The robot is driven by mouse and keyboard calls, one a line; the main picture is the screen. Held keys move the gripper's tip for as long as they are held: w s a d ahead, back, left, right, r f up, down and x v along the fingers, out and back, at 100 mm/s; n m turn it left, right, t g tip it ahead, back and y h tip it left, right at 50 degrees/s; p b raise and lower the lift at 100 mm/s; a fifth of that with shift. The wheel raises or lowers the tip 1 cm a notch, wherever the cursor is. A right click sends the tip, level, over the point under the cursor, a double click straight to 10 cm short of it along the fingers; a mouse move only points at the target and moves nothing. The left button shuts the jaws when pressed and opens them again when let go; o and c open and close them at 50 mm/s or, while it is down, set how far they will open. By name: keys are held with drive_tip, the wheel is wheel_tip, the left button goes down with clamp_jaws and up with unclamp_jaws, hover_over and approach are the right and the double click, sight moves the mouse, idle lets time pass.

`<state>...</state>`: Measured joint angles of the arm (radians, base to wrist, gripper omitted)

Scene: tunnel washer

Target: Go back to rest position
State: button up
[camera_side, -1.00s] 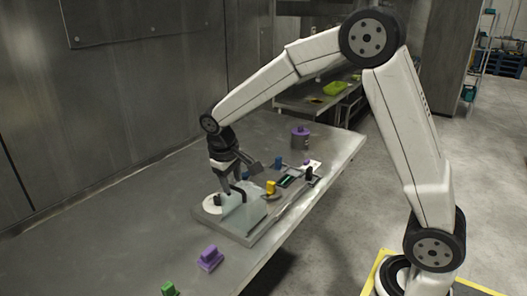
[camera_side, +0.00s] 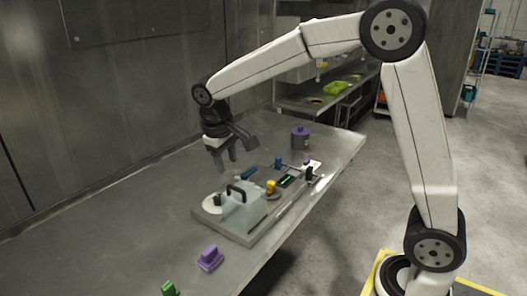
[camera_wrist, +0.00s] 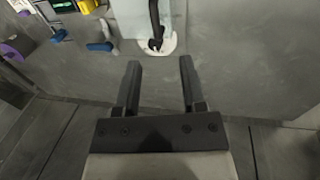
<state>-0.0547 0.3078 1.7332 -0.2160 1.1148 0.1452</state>
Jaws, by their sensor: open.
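My gripper (camera_side: 222,160) is open and empty above the steel table, behind and above a clear box with a black handle (camera_side: 236,191). The black handle also shows at the top of the wrist view (camera_wrist: 155,22), apart from the fingers.
The plate also carries a yellow knob (camera_side: 270,187), a small green-lit display (camera_side: 288,181) and blue parts. A purple-lidded pot (camera_side: 300,137) stands at the back. A purple block (camera_side: 209,258) and a green block (camera_side: 169,289) lie at the front. A metal wall (camera_side: 100,110) is at left.

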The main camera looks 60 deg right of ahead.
drive_tip(key=s+f+t+y, duration=0.1)
drive_tip(key=s+f, duration=0.5)
drive_tip(key=s, duration=0.2)
drive_tip(key=s+a+f+t+y, duration=0.1)
drive_tip(key=s+f, duration=0.4)
drive_tip(key=s, duration=0.3)
drive_tip(key=shift+f+t, duration=0.3)
drive_tip(key=shift+f, duration=0.05)
idle(1.0)
